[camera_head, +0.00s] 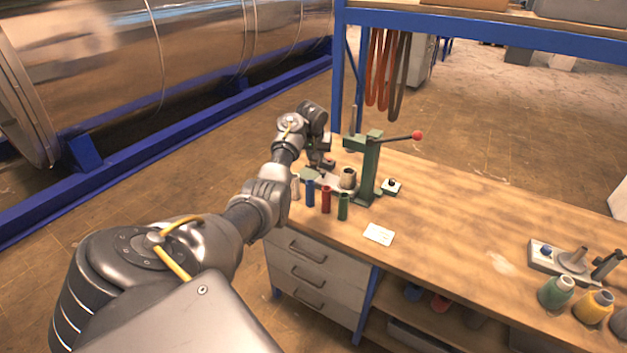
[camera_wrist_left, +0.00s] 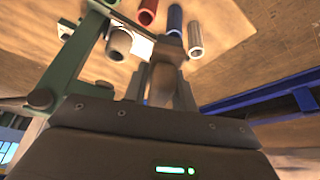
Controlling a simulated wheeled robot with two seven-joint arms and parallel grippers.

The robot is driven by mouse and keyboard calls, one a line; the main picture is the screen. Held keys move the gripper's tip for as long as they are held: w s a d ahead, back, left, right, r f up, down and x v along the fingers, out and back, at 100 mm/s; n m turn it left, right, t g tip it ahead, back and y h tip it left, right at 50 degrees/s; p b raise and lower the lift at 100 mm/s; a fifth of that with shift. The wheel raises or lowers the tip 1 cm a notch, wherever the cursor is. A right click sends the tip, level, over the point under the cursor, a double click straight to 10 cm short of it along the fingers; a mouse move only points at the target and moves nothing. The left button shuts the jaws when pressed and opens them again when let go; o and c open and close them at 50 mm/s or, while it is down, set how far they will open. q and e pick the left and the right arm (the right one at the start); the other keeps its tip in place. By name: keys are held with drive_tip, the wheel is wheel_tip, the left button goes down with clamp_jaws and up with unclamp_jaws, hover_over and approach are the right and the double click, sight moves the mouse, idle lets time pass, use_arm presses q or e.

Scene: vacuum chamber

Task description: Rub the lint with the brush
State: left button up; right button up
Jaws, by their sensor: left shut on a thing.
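My left gripper (camera_head: 317,168) is at the far left corner of the wooden bench, beside the green press. In the left wrist view, its two fingers are shut on a brownish, handle-like piece (camera_wrist_left: 165,72), which I take to be the brush. Its bristles cannot be made out, and in the head view my arm and gripper largely hide it. A pale, irregular patch (camera_head: 501,262) lies on the bench top at the right, well away from the gripper; it may be the lint. My right gripper is not in view.
The green press (camera_head: 368,165) with its red-knobbed lever stands close to my left gripper. Several coloured tubes (camera_head: 326,200) stand in front. Thread spools (camera_head: 556,291) and a grey fixture (camera_head: 572,262) are at right. The bench middle is clear.

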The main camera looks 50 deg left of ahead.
use_arm(q)
drive_tip(key=w+d+f+m+h, duration=0.1)
drive_tip(key=w+d+m, duration=0.1)
drive_tip(key=d, duration=0.8)
drive_tip(key=w+d+m, duration=0.2)
drive_tip(key=d, duration=0.7)
drive_tip(key=s+d+r+m+h, duration=0.1)
drive_tip(key=s+d+r+m, duration=0.15)
drive_tip(key=s+d, duration=0.4)
drive_tip(key=s+d+r+m+h, duration=0.2)
drive_tip(key=s+d+m, duration=0.15)
drive_tip(key=d, duration=0.65)
drive_tip(key=s+d+r+m+h, duration=0.1)
drive_tip(key=s+d+r+m, duration=0.3)
drive_tip(key=d, duration=0.4)
drive_tip(key=s+a+f+m+h+b, duration=0.1)
drive_tip(key=s+f+m, duration=0.25)
drive_tip(key=s, duration=0.45)
wheel_tip(320, 180, down, 13)
drive_tip(key=s+g+b, duration=0.1)
drive_tip(key=s+b, duration=0.1)
drive_tip(key=b, duration=1.1)
drive_tip(key=shift+a+f+m+h, duration=0.15)
drive_tip(key=shift+a+m+h, duration=0.15)
drive_tip(key=shift+a+m, duration=0.1)
